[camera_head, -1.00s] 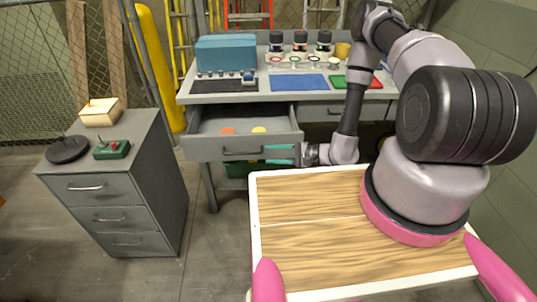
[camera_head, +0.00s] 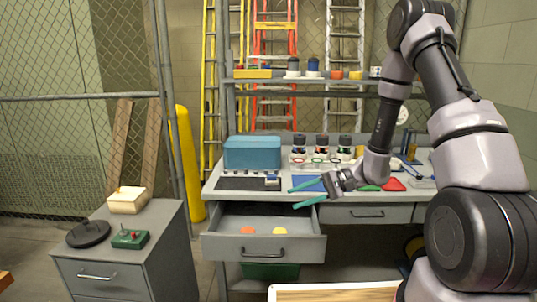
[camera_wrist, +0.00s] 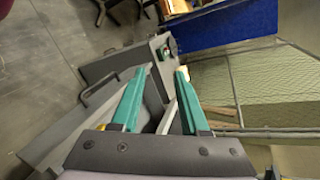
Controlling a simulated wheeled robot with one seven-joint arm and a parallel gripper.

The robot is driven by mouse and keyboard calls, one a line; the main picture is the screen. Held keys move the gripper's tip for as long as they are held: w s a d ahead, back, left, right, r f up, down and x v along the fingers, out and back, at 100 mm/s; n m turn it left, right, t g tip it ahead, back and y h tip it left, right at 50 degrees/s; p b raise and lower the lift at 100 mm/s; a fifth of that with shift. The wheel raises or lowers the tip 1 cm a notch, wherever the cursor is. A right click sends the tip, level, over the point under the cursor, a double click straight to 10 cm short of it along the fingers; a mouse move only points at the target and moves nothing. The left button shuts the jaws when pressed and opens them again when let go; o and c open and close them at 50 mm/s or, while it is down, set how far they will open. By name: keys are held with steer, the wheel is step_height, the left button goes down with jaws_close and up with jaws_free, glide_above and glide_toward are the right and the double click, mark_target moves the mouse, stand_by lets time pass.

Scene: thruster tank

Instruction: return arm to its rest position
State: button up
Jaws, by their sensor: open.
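My gripper (camera_head: 308,193) is open and empty, with teal fingers spread apart. My arm reaches up from the right and bends down to the gripper. In the wrist view my gripper (camera_wrist: 158,88) also shows both fingers apart with nothing between them held.
The open drawer holds an orange disc (camera_head: 247,230) and a yellow disc (camera_head: 279,230). A teal box (camera_head: 252,152) and several jars stand on the bench. A grey cabinet (camera_head: 150,255) stands at left, with a white-topped box (camera_head: 127,200) on it.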

steer(key=s+d+r+t+h, duration=0.2)
steer(key=s+d+r+h, duration=0.2)
steer(key=r, duration=0.6)
steer(key=s+d+r+t+h, duration=0.3)
steer(key=s+d+r, duration=0.3)
steer(key=r, duration=0.4)
steer(key=s+d+r+t+h, duration=0.3)
steer(key=s+d+r+h, duration=0.2)
steer(key=r, duration=0.5)
steer(key=shift+d+r, duration=0.25)
steer(key=shift+r, duration=0.1)
steer(key=shift+a, duration=0.1)
stand_by(1.0)
